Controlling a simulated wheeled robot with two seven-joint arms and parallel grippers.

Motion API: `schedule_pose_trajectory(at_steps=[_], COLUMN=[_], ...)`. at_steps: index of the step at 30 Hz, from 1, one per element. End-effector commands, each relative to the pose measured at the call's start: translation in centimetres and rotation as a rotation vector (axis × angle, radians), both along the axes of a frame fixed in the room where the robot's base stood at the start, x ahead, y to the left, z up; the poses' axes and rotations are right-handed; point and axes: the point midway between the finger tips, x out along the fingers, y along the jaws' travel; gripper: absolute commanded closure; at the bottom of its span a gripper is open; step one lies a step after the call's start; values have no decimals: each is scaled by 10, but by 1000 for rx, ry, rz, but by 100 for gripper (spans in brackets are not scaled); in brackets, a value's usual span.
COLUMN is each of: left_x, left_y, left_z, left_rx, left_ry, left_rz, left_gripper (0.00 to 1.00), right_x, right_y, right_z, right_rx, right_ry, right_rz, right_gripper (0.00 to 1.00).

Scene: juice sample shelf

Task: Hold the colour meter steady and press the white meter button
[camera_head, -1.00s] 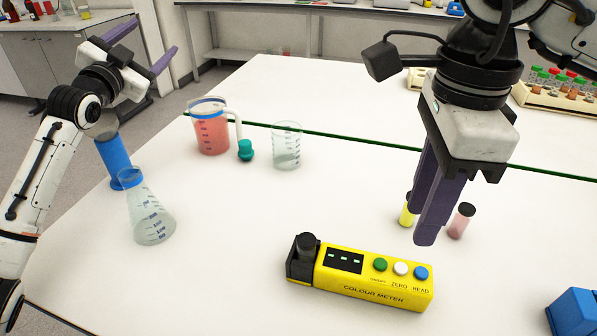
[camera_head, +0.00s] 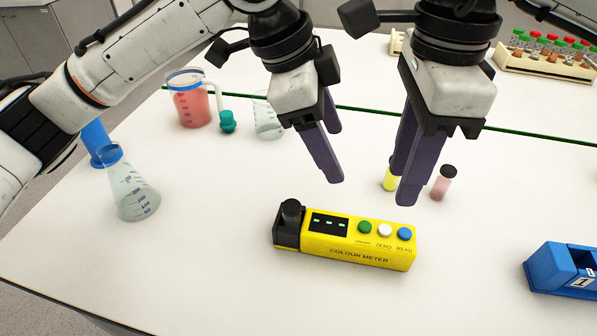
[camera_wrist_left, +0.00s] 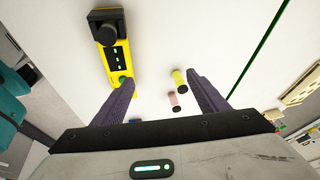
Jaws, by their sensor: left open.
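The yellow colour meter (camera_head: 345,245) lies on the white table. Its black end holder (camera_head: 290,220) is at the left, and its dark display (camera_head: 328,224) shows green dashes. The white button (camera_head: 385,230) sits between a green button (camera_head: 365,227) and a blue button (camera_head: 404,233). My left gripper (camera_head: 335,157) is open and empty, above and behind the meter. In the left wrist view, the meter (camera_wrist_left: 116,62) is at upper left, and one finger of the left gripper (camera_wrist_left: 161,77) hides the white button. My right gripper (camera_head: 404,192) hangs behind the meter's right end; its finger gap is unclear.
A yellow vial (camera_head: 389,180) and a pink vial (camera_head: 441,186) stand behind the meter. A flask (camera_head: 132,192), a jug of red liquid (camera_head: 192,105) and a beaker (camera_head: 268,122) are at left. A blue block (camera_head: 558,270) is at right. The table in front is clear.

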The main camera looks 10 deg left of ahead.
Motion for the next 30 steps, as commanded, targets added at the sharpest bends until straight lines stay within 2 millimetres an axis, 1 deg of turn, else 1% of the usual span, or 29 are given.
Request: schedule_pose_trajectory(at_steps=[1,3,6,9,11,14,24,27,30], left_x=[-19,-40,-58,-67,-69,-70,-69,-69,-69], left_y=[4,13,25,32,34,35,35,35,34], left_z=[-3,-9,-12,-15,-19,-31,-90,-103,-111], left_rx=[92,198,307,362,375,378,375,374,372], left_ry=[34,82,128,151,158,161,160,159,157], left_rz=[-42,-82,-113,-129,-132,-132,-131,-131,-130], left_gripper=[33,33,33,33,33,33,33,33,33], right_x=[0,0,0,0,0,0,0,0,0], right_y=[0,0,0,0,0,0,0,0,0], right_z=[0,0,0,0,0,0,0,0,0], right_rx=[0,0,0,0,0,0,0,0,0], right_ry=[0,0,0,0,0,0,0,0,0], right_rz=[0,0,0,0,0,0,0,0,0], right_gripper=[69,69,69,69,69,69,69,69,69])
